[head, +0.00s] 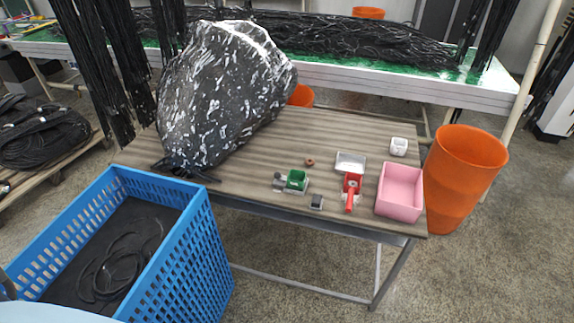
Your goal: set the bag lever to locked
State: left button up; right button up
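A large black bag (222,95) with white marks stands on the left part of the wooden table (315,135); its gathered end lies near the table's front left edge. A small device with a red lever (351,190) sits near the front edge of the table. The lever's handle points toward the front edge. A green block in a grey fixture (294,180) stands left of it. I cannot tell which fixture is the bag lever, or its locked setting. Neither gripper is in view.
A pink bin (400,190), a white cup (398,146), a white tray (350,162), a small brown ring (310,161) and a dark grey block (317,201) are on the table. A blue crate (196,263) stands front left, an orange bin (466,175) right. Black hoses (335,38) lie behind.

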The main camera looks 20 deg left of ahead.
aim_at(277, 175)
jog(key=i, duration=0.4)
jog(key=u, duration=0.9)
